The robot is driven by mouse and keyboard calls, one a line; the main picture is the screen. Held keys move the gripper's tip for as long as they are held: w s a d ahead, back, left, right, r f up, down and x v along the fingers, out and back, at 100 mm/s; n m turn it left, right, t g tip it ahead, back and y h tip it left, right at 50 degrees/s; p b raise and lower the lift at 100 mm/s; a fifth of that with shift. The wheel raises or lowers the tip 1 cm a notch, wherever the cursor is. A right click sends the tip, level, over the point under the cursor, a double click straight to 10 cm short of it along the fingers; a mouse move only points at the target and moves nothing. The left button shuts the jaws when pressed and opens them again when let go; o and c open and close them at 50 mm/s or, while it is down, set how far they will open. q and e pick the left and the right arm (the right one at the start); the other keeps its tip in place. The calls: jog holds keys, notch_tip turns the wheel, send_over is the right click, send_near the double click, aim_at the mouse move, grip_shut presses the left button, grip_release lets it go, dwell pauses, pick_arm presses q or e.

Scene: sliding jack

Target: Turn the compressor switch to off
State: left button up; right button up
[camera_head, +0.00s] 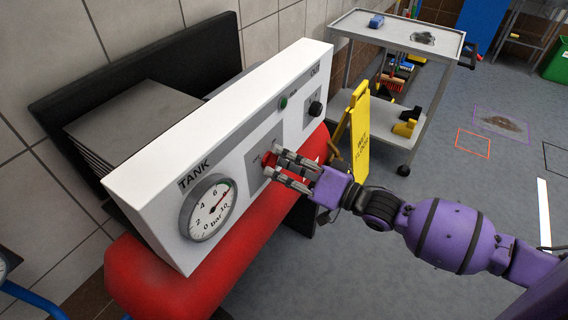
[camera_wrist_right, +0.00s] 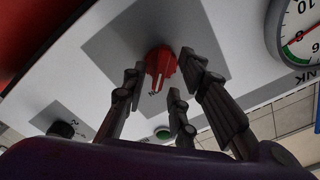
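The red rotary switch (camera_head: 268,158) sits on a grey square plate on the white compressor panel (camera_head: 230,110), right of the tank gauge (camera_head: 209,208). My right gripper (camera_head: 277,163) is in front of it and partly hides it. In the right wrist view the switch (camera_wrist_right: 160,67) lies between the spread fingertips of my right gripper (camera_wrist_right: 162,74), with small gaps visible beside it. My left gripper is not in view.
A green button (camera_head: 283,102) and a black knob (camera_head: 315,108) are farther right on the panel. The red tank (camera_head: 165,278) lies below. A yellow wet-floor sign (camera_head: 360,137) and a grey cart (camera_head: 400,33) stand behind my right arm. Floor at right is mostly open.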

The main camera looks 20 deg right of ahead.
grip_shut()
